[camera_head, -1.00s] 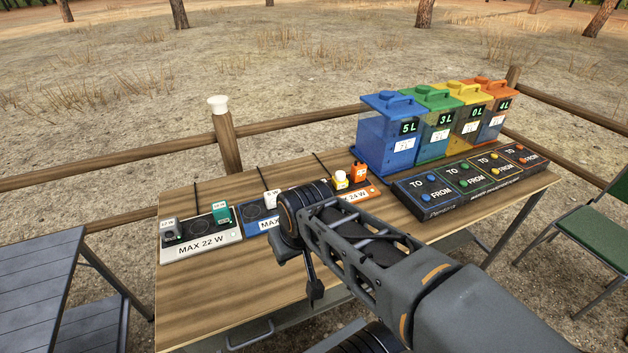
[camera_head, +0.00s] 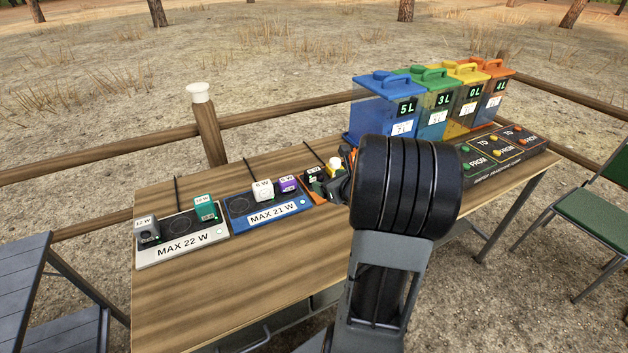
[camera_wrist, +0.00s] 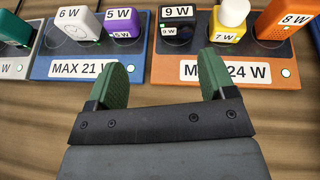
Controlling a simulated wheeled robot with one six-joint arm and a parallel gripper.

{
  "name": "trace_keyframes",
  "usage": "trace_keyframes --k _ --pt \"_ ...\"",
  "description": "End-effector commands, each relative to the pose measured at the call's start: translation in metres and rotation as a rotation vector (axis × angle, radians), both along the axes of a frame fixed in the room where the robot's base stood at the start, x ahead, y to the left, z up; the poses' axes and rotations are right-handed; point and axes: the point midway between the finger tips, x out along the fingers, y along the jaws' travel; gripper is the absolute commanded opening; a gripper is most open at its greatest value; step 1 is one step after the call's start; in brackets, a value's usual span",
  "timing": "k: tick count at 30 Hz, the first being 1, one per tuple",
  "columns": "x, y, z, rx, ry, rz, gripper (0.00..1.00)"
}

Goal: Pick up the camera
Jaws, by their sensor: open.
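I cannot tell for sure which device is the camera. A small black device (camera_wrist: 177,32) with a white top marked 9 W sits at the left end of the orange MAX 24 W board (camera_wrist: 166,60) in the wrist view. A grey 12 W device (camera_head: 147,229) with a dark round front sits on the white MAX 22 W board (camera_head: 160,254) in the head view. My gripper (camera_wrist: 166,70) is open and empty, its green fingers apart at the orange board's left part, with the black device ahead between them. In the head view my arm hides much of this board.
A blue MAX 21 W board (camera_wrist: 92,60) holds a white 6 W device (camera_wrist: 78,22) and a purple 5 W device (camera_wrist: 121,24). A yellow device (camera_wrist: 229,22) and an orange device (camera_wrist: 286,24) flank the right. Coloured water containers (camera_head: 388,105) stand behind; the table front (camera_head: 230,310) is clear.

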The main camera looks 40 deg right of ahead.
Motion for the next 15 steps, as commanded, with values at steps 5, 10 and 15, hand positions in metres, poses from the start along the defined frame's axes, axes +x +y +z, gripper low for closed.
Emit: trace_keyframes --k 5,10,15 --pt "0.011 -0.02 -0.015 0.062 -0.016 -0.089 0.77" --pt "0.04 -0.023 -0.027 0.066 -0.018 -0.095 0.77" --pt "0.063 -0.026 -0.035 0.065 -0.018 -0.096 0.77"
